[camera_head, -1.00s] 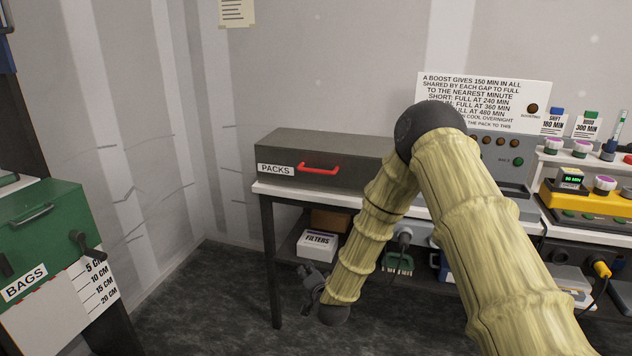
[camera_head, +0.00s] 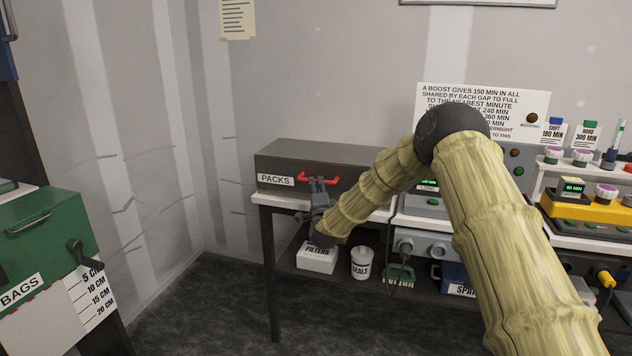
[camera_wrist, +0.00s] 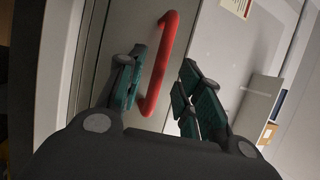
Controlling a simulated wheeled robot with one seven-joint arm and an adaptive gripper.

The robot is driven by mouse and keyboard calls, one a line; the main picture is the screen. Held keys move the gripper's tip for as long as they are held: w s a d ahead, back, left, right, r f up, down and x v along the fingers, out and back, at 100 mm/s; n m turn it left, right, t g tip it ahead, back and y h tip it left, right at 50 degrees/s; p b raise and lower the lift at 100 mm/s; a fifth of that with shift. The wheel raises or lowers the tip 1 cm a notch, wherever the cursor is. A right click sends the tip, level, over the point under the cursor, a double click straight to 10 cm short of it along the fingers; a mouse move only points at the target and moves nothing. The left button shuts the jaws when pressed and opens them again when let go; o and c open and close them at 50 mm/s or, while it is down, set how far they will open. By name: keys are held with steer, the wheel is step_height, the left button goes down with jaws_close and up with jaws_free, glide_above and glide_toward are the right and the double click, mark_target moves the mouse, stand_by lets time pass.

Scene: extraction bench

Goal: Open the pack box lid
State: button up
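The pack box (camera_head: 295,155) is a dark grey box with a closed lid, labelled PACKS, on the left end of the bench. Its red handle (camera_head: 330,179) is on the front face, and it also shows in the wrist view (camera_wrist: 160,62). My gripper (camera_head: 318,184) is in front of the box at the handle, partly covering it. In the wrist view my gripper (camera_wrist: 160,88) is open, with the handle's near end between its two fingers. Neither finger clearly touches the handle.
A white FILTERS box (camera_head: 317,260) and a white SEALS tub (camera_head: 362,263) stand on the shelf below. A green BAGS box (camera_head: 45,225) is at the left. Instruments, including a yellow unit (camera_head: 590,207), fill the bench to the right. The floor in front is clear.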

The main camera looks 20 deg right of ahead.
mark_target(326, 169)
steer(key=shift+x, duration=2.05)
steer(key=shift+c, duration=0.3)
jaws_close()
